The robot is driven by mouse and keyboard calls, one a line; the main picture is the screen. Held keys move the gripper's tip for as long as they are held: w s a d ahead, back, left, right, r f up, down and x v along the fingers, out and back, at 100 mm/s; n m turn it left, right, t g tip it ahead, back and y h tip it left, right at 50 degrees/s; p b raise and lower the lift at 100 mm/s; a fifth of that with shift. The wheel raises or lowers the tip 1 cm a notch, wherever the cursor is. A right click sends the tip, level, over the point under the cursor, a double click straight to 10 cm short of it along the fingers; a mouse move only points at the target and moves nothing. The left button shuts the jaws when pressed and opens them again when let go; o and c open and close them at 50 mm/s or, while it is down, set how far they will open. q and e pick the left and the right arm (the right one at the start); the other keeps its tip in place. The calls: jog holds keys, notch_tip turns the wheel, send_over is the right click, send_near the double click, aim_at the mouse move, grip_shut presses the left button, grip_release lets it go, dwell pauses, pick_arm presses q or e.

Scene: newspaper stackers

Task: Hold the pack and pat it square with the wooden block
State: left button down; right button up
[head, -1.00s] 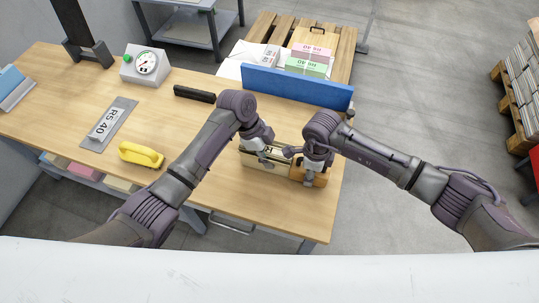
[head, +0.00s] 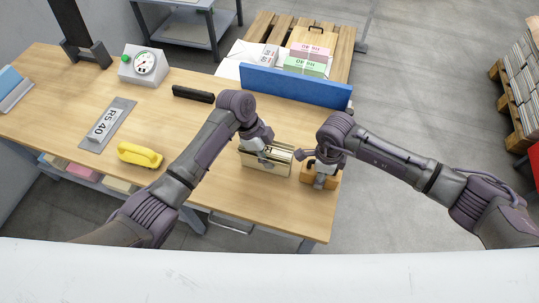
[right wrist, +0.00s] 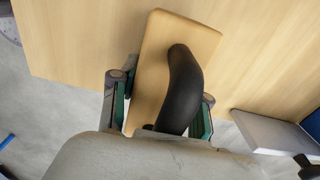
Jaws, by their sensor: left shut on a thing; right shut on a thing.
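The pack (head: 256,171), a cream-coloured bundle, sits on the wooden table top in the head view. My left gripper (head: 267,154) is shut on it from above and partly covers it. The wooden block (head: 331,179) is just right of the pack, with a gap between them. My right gripper (head: 320,180) is shut on the block. In the right wrist view the block (right wrist: 163,38) shows a pale wooden face and a curved black handle (right wrist: 182,85), with my fingers on either side.
A blue upright board (head: 295,88) stands behind the work spot. A yellow tool (head: 140,154), a plate marked RS 40 (head: 107,124), a black bar (head: 193,94) and a gauge box (head: 144,65) lie to the left. The table's right edge is close to the block.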

jog(key=shift+r, duration=3.5)
pick_arm(q)
jog(key=c, duration=0.8)
grip_release()
jog(key=shift+o, duration=0.2)
jog(key=shift+r, duration=0.1)
jog(key=v, duration=1.2)
jog(key=shift+w, duration=0.1)
